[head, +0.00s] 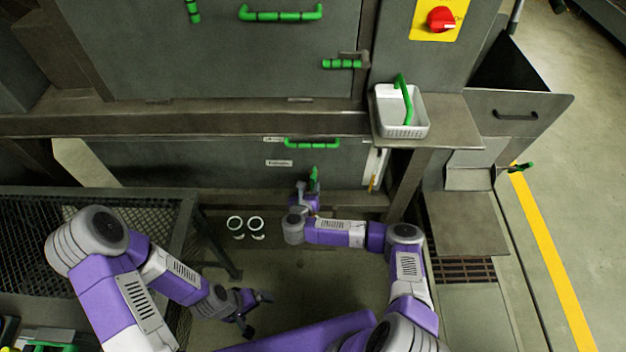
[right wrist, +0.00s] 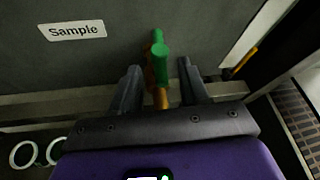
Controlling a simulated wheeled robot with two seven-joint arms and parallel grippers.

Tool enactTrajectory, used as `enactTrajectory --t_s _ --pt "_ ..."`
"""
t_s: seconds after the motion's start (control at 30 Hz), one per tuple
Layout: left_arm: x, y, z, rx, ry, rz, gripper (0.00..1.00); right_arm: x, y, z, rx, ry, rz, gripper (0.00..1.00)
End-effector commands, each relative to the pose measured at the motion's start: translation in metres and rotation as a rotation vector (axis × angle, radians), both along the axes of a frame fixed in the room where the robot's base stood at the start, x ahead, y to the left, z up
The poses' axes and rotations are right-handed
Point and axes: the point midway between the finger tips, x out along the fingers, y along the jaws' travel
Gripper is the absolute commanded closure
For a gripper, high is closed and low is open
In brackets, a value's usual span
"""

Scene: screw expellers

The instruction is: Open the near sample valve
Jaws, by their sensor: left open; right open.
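The sample valve has a green handle (head: 314,178) on the lower front panel. In the right wrist view the green handle (right wrist: 160,52) sits on an orange-brown valve body, right of a white label (right wrist: 72,31) reading "Sample". My right gripper (head: 309,193) is at the valve. In the wrist view its two dark fingers (right wrist: 160,82) are open, one on each side of the valve, with a gap on both sides; contact is not visible. My left gripper (head: 257,306) is open and empty, low over the floor, away from the valve.
A mesh-topped frame (head: 185,205) stands at the left. A red switch (head: 441,19) is at the top right.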

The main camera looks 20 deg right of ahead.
Motion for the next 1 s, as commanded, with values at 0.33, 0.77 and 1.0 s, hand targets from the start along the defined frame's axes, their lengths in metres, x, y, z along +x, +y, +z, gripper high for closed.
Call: enactTrajectory --t_s 0.33,0.77,1.0 --pt "0.0 0.0 -0.024 0.0 0.0 0.0 0.0 0.043 -0.022 -0.022 -0.001 0.0 0.002 0.55" --pt "0.0 0.0 -0.028 0.0 0.0 0.0 0.0 0.057 -0.028 -0.025 -0.002 0.0 0.006 0.55" --pt "0.0 0.0 -0.028 0.0 0.0 0.0 0.0 0.057 -0.028 -0.025 -0.002 0.0 0.006 0.86"
